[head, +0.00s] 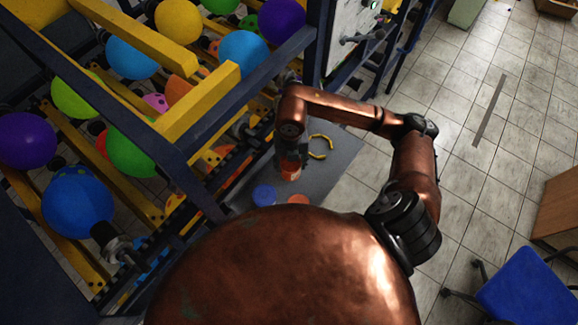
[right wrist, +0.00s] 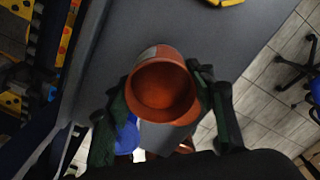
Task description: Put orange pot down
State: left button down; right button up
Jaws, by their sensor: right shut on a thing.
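The orange pot (head: 290,173) is in my right gripper (head: 289,163), over the grey table (head: 335,160). In the right wrist view the orange pot (right wrist: 163,88) shows its open, empty mouth toward the camera, with a pale label on its side. The dark green fingers of the right gripper are on both sides of it, shut on it. I cannot tell whether its base touches the table. My left gripper is not in view.
A blue round thing (head: 263,194) and another orange one (head: 298,200) stand close by on the table. A yellow ring-shaped piece (head: 320,146) lies farther back. The balloon machine's blue frame (head: 190,190) borders the table on the left. A blue chair (head: 530,290) stands right.

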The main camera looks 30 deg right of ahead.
aim_at(289, 169)
jog(key=shift+w+f, duration=0.2)
jog(key=shift+f, duration=0.05)
jog(key=f, duration=0.1)
jog(key=f+p, duration=0.1)
jog(key=f, duration=0.1)
jog(key=shift+w+a, duration=0.1)
jog(key=shift+w, duration=0.1)
jog(key=shift+f+p, duration=0.3)
jog(key=shift+f, duration=0.25)
jog(key=o, duration=1.4)
jog(key=shift+c, duration=0.2)
jog(key=shift+r, duration=0.15)
